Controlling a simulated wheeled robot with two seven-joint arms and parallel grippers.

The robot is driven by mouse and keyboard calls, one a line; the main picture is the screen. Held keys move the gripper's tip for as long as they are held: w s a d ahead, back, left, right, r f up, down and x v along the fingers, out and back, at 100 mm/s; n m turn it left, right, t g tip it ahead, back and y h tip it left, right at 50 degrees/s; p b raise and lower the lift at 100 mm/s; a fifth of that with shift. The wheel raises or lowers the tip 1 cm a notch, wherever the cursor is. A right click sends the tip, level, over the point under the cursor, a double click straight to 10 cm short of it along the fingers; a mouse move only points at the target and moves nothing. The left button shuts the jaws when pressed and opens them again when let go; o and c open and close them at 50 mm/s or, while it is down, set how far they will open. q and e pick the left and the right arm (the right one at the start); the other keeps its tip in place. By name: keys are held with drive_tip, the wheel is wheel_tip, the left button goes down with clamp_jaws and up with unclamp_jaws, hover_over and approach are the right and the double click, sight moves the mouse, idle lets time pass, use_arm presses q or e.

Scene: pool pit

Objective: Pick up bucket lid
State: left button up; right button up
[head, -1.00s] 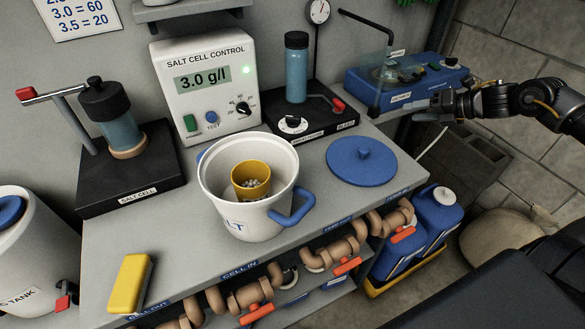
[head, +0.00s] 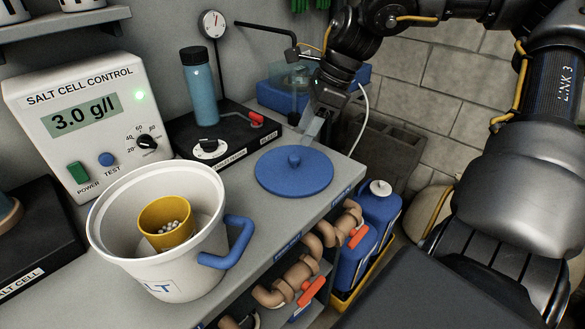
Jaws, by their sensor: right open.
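The white bucket (head: 185,265) stands uncovered, with a blue handle and a yellow cup (head: 167,222) of pale pellets inside. My right gripper (head: 311,128) is above and just behind the lid, pointing down toward it, open and empty. It is apart from the knob. Part of its fingers is hard to make out. My left gripper is not in view.
A black base with a blue bottle (head: 200,85) stands behind the lid. The salt cell control box (head: 75,115) is at left. A blue device (head: 275,95) is behind my right gripper. Pipes with red valves (head: 312,290) and blue jugs (head: 373,215) are below the bench edge.

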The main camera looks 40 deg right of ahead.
sight(294, 156)
drive_tip(key=shift+x, duration=0.9)
drive_tip(key=shift+s+x, duration=0.1)
drive_tip(key=shift+x, duration=1.2)
drive_tip(key=shift+s+x, duration=0.15)
drive_tip(key=shift+x, duration=1.15)
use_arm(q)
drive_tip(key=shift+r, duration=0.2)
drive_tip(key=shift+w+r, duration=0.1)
use_arm(e)
drive_tip(key=c, duration=1)
drive_tip(key=shift+c, duration=0.2)
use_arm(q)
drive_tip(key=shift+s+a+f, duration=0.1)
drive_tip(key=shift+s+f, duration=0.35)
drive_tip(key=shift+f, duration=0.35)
use_arm(e)
wheel_tip(294, 156, up, 10)
